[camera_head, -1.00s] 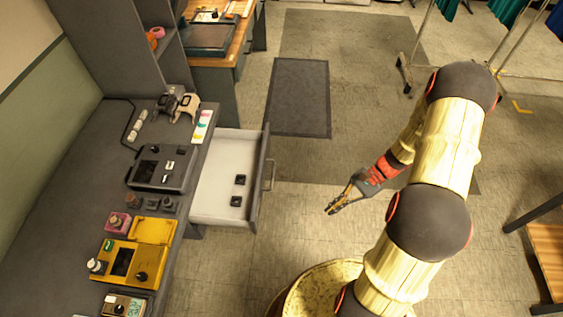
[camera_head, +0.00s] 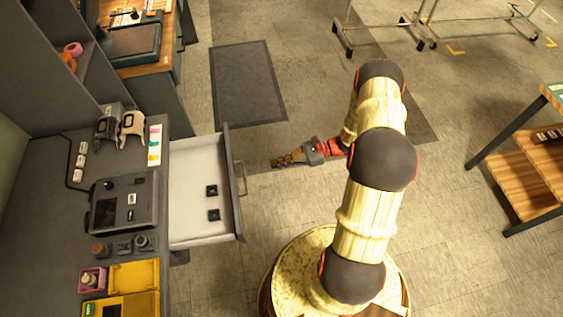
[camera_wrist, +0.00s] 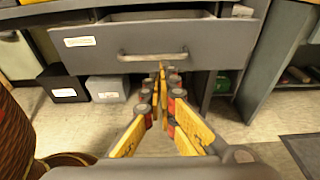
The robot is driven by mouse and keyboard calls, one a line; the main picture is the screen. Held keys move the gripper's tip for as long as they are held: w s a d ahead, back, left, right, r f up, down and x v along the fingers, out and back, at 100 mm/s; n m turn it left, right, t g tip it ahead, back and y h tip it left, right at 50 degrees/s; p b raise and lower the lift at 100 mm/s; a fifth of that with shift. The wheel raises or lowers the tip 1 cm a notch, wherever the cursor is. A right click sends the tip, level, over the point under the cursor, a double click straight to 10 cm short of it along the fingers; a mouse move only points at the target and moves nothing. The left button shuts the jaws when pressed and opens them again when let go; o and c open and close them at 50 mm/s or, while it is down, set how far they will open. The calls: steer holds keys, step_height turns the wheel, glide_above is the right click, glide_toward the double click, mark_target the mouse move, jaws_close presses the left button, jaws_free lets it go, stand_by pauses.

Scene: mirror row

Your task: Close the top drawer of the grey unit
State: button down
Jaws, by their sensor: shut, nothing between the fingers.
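The top drawer (camera_head: 200,220) of the grey unit (camera_head: 40,200) stands pulled out to the right in the head view, with two small black items inside. In the wrist view its grey front (camera_wrist: 215,40) faces me, with a bar handle (camera_wrist: 152,55) across the middle and a pale label at left. The handle also shows in the head view (camera_head: 240,180). My gripper (camera_head: 275,162) is shut and empty, to the right of the drawer front and apart from it.
A dark box (camera_wrist: 62,85) and a grey box (camera_wrist: 106,88) stand on the floor below the drawer. Devices such as a dark console (camera_head: 125,203) lie on the unit's top. A dark mat (camera_head: 245,85) and open floor lie beyond; a wooden shelf table (camera_head: 520,180) stands at right.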

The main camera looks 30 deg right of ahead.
steer(key=b+x, duration=0.2)
steer(key=x, duration=0.7)
steer(key=shift+a, duration=0.2)
steer(key=shift+a, duration=0.1)
glide_above(194, 188)
steer(key=shift+s, duration=0.2)
steer(key=shift+w+a, duration=0.15)
steer(key=shift+a, duration=0.05)
steer(key=shift+d, duration=0.1)
